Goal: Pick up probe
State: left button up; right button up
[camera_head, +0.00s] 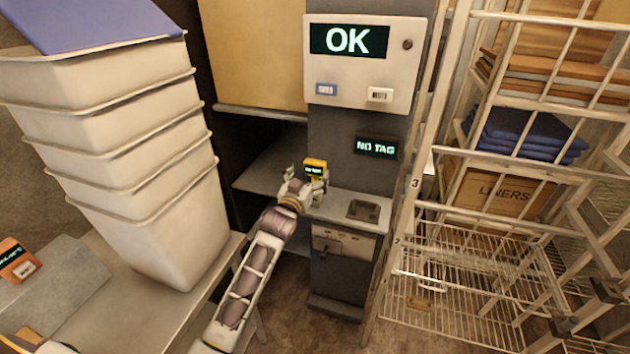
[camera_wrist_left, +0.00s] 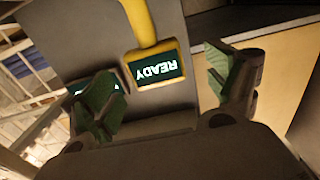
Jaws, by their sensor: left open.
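A yellow device with a small dark screen, which I take as the probe (camera_head: 315,164), is at the grey column above the small shelf. In the left wrist view the probe (camera_wrist_left: 157,69) reads "READY", upside down, with a yellow stem rising from it. My left gripper (camera_head: 306,180) is at the probe. In the wrist view its green-padded fingers (camera_wrist_left: 165,88) are open, one on each side of the probe, with a gap to the right finger. I cannot tell whether the left finger touches it. My right gripper is not in view.
The column carries an "OK" panel (camera_head: 362,62) and a "NO TAG" display (camera_head: 376,148). Stacked white bins (camera_head: 150,215) stand on a table at left, with an orange device (camera_head: 18,262) on a grey block. A wire rack (camera_head: 460,290) stands close on the right.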

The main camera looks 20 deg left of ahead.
aim_at(313, 169)
pick_arm(q)
jog(key=shift+w+d+r+p, duration=0.15)
jog(key=shift+w+p, duration=0.05)
jog(key=shift+w, duration=0.45)
jog(key=shift+w+d+r+p, duration=0.1)
jog(key=shift+w+p, duration=0.05)
jog(key=shift+w, duration=0.45)
jog(key=shift+w+d, duration=0.1)
jog(key=shift+w, duration=1.15)
jog(key=shift+c, duration=0.5)
jog(key=c, duration=1.5)
